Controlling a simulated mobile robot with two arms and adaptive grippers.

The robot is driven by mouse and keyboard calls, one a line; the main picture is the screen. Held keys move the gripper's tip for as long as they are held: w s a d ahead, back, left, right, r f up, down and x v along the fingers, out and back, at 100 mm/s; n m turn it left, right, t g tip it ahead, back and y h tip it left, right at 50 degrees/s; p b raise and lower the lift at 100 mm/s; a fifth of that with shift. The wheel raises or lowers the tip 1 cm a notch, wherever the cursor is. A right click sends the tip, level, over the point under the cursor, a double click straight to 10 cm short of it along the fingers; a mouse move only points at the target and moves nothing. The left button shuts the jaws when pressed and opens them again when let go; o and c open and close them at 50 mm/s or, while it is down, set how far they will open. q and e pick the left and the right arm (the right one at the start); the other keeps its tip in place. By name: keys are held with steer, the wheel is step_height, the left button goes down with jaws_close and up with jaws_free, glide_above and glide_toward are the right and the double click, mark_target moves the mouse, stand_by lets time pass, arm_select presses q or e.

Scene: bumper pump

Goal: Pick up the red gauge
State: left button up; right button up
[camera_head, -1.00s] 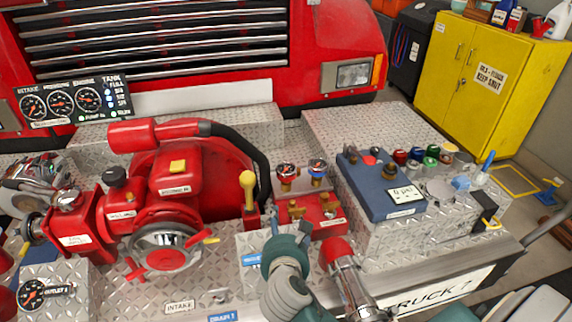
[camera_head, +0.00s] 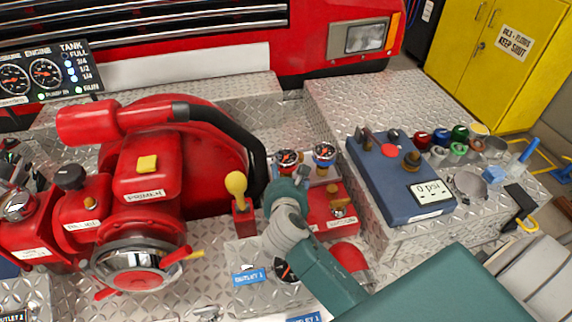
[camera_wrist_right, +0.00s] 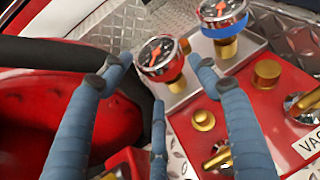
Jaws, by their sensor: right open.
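The red gauge (camera_head: 286,157) has a red rim, a dark dial and a brass stem. It stands upright on the small plate behind the red valve block, and also shows in the right wrist view (camera_wrist_right: 160,53). Beside it stands a similar gauge with a blue ring (camera_head: 324,152), also seen in the right wrist view (camera_wrist_right: 224,20). My right gripper (camera_head: 288,181) is open, its teal fingers close in front of the red gauge. In the right wrist view, the spread fingers (camera_wrist_right: 160,76) lie on either side of it, with no clear grip. My left gripper is not in view.
A yellow-knobbed lever (camera_head: 237,187) and a black hose (camera_head: 235,130) stand close left of my right gripper. The red pump (camera_head: 150,170) fills the left. A blue pressure box (camera_head: 400,180) and several coloured caps are at right. The steel deck behind the gauges is clear.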

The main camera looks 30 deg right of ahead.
mark_target(286, 165)
steer(key=shift+w+d+f, duration=0.15)
steer(key=shift+w+d, duration=0.1)
steer(key=shift+w, duration=0.1)
steer(key=p+x, duration=0.1)
steer(key=x, duration=0.3)
steer(key=shift+w+d, duration=0.15)
steer(key=shift+w+d+f, duration=0.15)
steer(key=shift+w+d, duration=0.05)
steer(key=shift+w, duration=0.2)
steer(key=shift+s, duration=0.1)
steer(key=shift+c, duration=0.2)
steer(key=c, duration=1.3)
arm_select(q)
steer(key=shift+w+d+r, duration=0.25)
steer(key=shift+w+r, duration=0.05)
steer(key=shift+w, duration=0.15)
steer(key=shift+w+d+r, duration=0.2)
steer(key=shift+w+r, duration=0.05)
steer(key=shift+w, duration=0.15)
